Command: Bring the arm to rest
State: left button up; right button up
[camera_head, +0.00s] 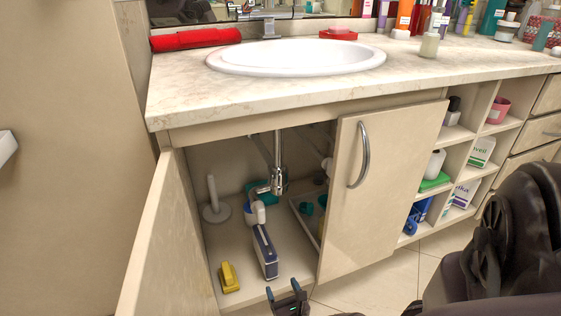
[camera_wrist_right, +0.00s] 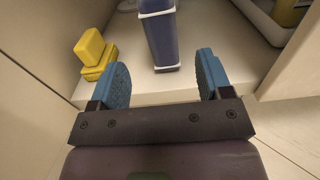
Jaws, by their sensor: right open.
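My right gripper (camera_head: 286,295) is at the bottom of the head view, in front of the open cabinet under the sink. In the right wrist view its two blue-padded fingers (camera_wrist_right: 163,82) are apart with nothing between them. A dark blue box with white bands (camera_wrist_right: 160,30) stands beyond the fingertips inside the cabinet; it also shows in the head view (camera_head: 265,252). My right arm (camera_head: 505,245) fills the lower right of the head view. My left gripper is not in view.
Yellow blocks (camera_wrist_right: 92,55) lie left of the box on the cabinet floor. The left door (camera_head: 160,245) is swung open; the right door (camera_head: 380,185) stands to the right of the opening. A tray (camera_head: 307,220) sits deeper inside. A white sink (camera_head: 297,57) is above.

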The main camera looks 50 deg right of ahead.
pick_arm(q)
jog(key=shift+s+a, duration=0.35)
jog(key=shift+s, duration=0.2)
pick_arm(e)
jog(key=shift+s+a, duration=0.25)
jog(key=shift+s, duration=0.15)
